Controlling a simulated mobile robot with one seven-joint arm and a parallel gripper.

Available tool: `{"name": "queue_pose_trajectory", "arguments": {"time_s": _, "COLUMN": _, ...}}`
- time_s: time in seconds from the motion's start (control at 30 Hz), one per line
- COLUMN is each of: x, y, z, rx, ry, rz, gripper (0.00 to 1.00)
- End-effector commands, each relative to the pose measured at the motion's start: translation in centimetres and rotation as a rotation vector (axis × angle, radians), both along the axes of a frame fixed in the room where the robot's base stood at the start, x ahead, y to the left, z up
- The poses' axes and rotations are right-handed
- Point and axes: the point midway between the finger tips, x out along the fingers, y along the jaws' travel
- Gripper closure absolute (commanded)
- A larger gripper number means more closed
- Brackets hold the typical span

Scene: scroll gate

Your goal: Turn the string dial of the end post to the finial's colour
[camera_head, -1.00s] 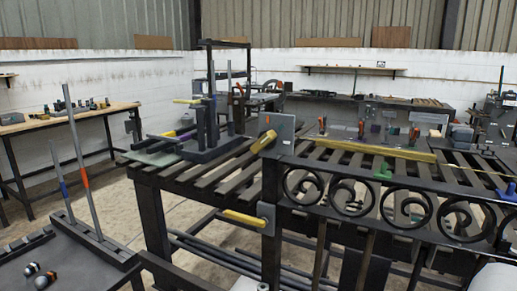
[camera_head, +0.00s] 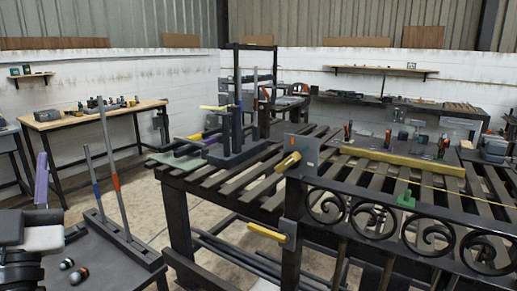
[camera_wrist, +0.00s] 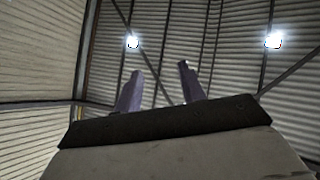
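The scroll gate (camera_head: 345,190) runs across the right front of the head view, with dark scrolls along its front rail. Its dark end post (camera_head: 292,225) carries a grey plate with a yellow handle-like part (camera_head: 288,161) near the top, and a second yellow part (camera_head: 267,232) lower down. I cannot tell which part is the string dial, nor make out the finial's colour. My gripper (camera_head: 41,168) is raised at the left edge, far from the post. In the wrist view its two purple fingers (camera_wrist: 161,80) stand apart with nothing between them, pointing towards the roof.
A dark tray table (camera_head: 110,280) at front left holds upright rods with blue and orange bands, and small dark balls (camera_head: 79,273). A yellow bar (camera_head: 402,160) and a green block (camera_head: 407,199) lie on the slatted bench. Open floor shows left of the bench.

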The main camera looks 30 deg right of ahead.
Motion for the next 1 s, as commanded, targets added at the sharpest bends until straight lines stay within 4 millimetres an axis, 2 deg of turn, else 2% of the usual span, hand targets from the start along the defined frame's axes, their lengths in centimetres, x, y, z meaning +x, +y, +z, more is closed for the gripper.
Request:
{"name": "queue_pose_trajectory", "arguments": {"time_s": 0.03, "x": 1.2, "y": -5.8, "z": 0.2, "rx": 0.097, "ry": 0.080, "rz": -0.127, "gripper": 0.60}}
{"name": "queue_pose_trajectory", "arguments": {"time_s": 0.07, "x": 1.6, "y": -9.0, "z": -0.4, "rx": 0.160, "ry": 0.125, "rz": -0.196, "gripper": 0.60}}
{"name": "queue_pose_trajectory", "arguments": {"time_s": 0.1, "x": 1.6, "y": -13.1, "z": -1.4, "rx": 0.249, "ry": 0.177, "rz": -0.284, "gripper": 0.60}}
{"name": "queue_pose_trajectory", "arguments": {"time_s": 0.2, "x": 0.0, "y": -21.6, "z": -4.1, "rx": 0.470, "ry": 0.269, "rz": -0.475, "gripper": 0.60}}
{"name": "queue_pose_trajectory", "arguments": {"time_s": 0.3, "x": -2.5, "y": -27.2, "z": -6.8, "rx": 0.658, "ry": 0.313, "rz": -0.614, "gripper": 0.60}}
{"name": "queue_pose_trajectory", "arguments": {"time_s": 0.4, "x": -4.5, "y": -30.1, "z": -8.6, "rx": 0.779, "ry": 0.329, "rz": -0.694, "gripper": 0.60}}
{"name": "queue_pose_trajectory", "arguments": {"time_s": 0.53, "x": -5.2, "y": -31.6, "z": -9.5, "rx": 0.834, "ry": 0.334, "rz": -0.731, "gripper": 0.60}}
{"name": "queue_pose_trajectory", "arguments": {"time_s": 0.67, "x": -4.7, "y": -33.0, "z": -9.4, "rx": 0.834, "ry": 0.334, "rz": -0.733, "gripper": 0.60}}
{"name": "queue_pose_trajectory", "arguments": {"time_s": 1.0, "x": -1.9, "y": -39.5, "z": -9.3, "rx": 0.830, "ry": 0.336, "rz": -0.731, "gripper": 0.60}}
